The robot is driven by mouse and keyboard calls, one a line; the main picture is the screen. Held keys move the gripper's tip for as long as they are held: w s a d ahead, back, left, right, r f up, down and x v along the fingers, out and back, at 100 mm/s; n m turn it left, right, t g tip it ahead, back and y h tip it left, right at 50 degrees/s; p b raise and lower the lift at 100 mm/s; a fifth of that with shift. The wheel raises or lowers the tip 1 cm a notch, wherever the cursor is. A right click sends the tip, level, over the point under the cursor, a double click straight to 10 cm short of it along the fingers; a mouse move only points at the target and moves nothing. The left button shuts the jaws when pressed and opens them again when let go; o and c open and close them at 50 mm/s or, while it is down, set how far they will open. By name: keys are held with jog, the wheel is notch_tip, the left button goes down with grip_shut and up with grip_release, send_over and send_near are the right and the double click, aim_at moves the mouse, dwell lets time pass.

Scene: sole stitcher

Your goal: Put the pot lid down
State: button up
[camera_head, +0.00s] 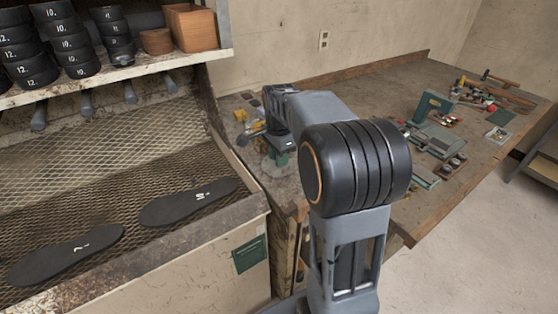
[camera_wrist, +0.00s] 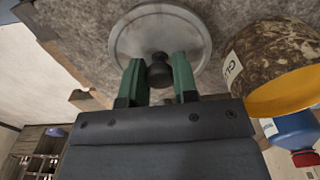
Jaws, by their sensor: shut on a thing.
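The pot lid (camera_wrist: 125,42) is a round grey disc with a black knob (camera_wrist: 159,72), at the top middle of the wrist view. My gripper (camera_wrist: 158,66) has two green fingers, one on each side of the knob, and is shut on it. The grey mottled bench top (camera_wrist: 85,25) shows behind the lid; I cannot tell whether the lid touches it. A brown speckled glue pot (camera_wrist: 270,55) with a yellow rim and a partly visible label stands right of the lid, apart from it.
A blue bottle (camera_wrist: 288,132) with a red cap is beside the pot. In the head view, two black soles (camera_head: 188,202) lie on the mesh rack at left. Tools and a green block (camera_head: 432,105) are on the bench at right. A shelf of black tins is upper left.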

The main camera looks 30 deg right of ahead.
jog(key=shift+f, duration=0.9)
jog(key=shift+f, duration=0.15)
jog(key=o, duration=0.9)
